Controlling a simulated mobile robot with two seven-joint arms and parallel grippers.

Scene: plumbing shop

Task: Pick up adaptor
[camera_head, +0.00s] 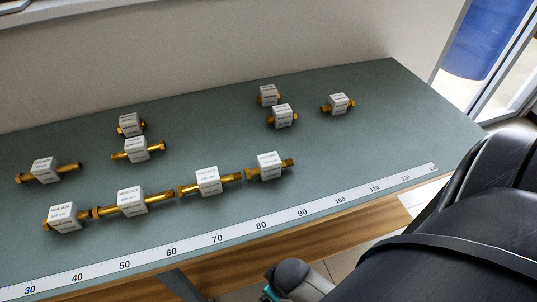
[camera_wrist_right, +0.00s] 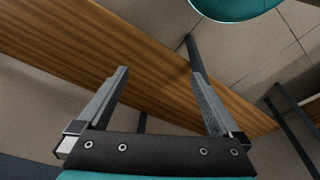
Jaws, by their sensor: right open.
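Several brass adaptors with white labelled blocks lie on the green-grey counter (camera_head: 330,160) in the head view. The front row holds one at the left (camera_head: 62,218), a longer one (camera_head: 132,201), another (camera_head: 207,182) and one at its right end (camera_head: 270,166). Behind them are an adaptor at far left (camera_head: 45,170), a pair at centre left (camera_head: 137,150), a pair farther right (camera_head: 281,116) and a single one (camera_head: 338,104). My right gripper (camera_wrist_right: 160,85) is open and empty in the right wrist view, facing a wooden board and tiled floor. My left gripper is in neither view.
A white ruler strip (camera_head: 230,235) runs along the counter's front edge, above a wooden edge board (camera_head: 370,222). A wall (camera_head: 200,60) stands behind the counter. A blue barrel (camera_head: 487,35) is beyond its right end. The counter's right part is clear.

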